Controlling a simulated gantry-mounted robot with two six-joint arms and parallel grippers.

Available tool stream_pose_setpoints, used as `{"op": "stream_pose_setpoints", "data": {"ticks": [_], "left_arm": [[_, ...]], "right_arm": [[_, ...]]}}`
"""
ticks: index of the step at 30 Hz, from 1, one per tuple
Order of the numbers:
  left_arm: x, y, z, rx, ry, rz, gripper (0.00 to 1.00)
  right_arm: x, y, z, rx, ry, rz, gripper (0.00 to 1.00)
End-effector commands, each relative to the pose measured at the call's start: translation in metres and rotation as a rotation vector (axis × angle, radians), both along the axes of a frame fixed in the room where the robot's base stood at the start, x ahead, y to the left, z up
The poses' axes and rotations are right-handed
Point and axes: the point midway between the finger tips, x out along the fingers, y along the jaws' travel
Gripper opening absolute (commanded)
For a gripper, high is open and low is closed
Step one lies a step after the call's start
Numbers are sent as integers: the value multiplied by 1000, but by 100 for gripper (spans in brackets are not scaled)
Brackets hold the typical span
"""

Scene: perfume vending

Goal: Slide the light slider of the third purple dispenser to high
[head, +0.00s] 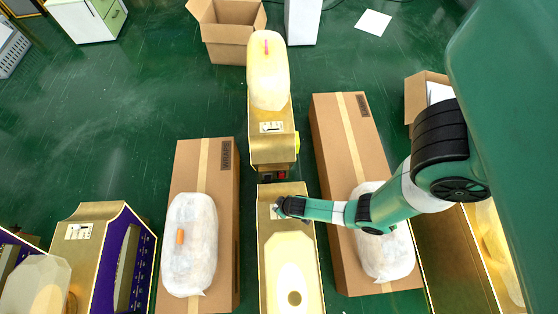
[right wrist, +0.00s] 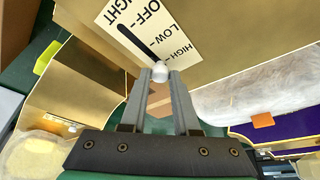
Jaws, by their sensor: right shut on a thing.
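My right gripper (head: 277,208) reaches in from the right over the label end of the gold-topped dispenser (head: 305,190) at the bottom centre of the head view; its side colour is hidden there. In the right wrist view, the fingertips (right wrist: 160,78) are shut on the small white slider knob (right wrist: 160,70). The knob sits at the HIGH end of the dark slot (right wrist: 135,42) on the white light label (right wrist: 150,32), which reads OFF, LOW and HIGH. My left gripper is not in view.
A purple-sided dispenser (head: 114,238) stands at left. Another gold dispenser (head: 275,148) stands just beyond the middle one. Cardboard boxes with wrapped packages flank it: the left box (head: 185,165) and the right box (head: 350,140). Green floor is open at upper left.

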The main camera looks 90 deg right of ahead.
Motion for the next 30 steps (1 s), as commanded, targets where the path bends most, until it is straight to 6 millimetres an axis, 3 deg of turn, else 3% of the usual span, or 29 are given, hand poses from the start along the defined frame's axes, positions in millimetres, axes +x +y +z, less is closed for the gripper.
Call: {"op": "stream_pose_setpoints", "data": {"ticks": [5, 6, 10, 20, 23, 30], "left_arm": [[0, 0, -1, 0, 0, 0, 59], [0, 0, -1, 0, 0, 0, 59], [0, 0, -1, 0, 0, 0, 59], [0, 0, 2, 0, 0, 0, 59], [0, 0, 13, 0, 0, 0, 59], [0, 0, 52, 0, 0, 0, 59]], "right_arm": [[1, 0, -1, 1, -3, 0, 0], [1, 0, -1, 1, -3, 0, 35], [1, 0, 0, 1, -3, 1, 58], [0, 1, 3, 1, -2, 2, 59], [-3, 4, 16, 0, -3, 3, 59], [-21, 16, 70, 0, -3, 4, 59]]}}
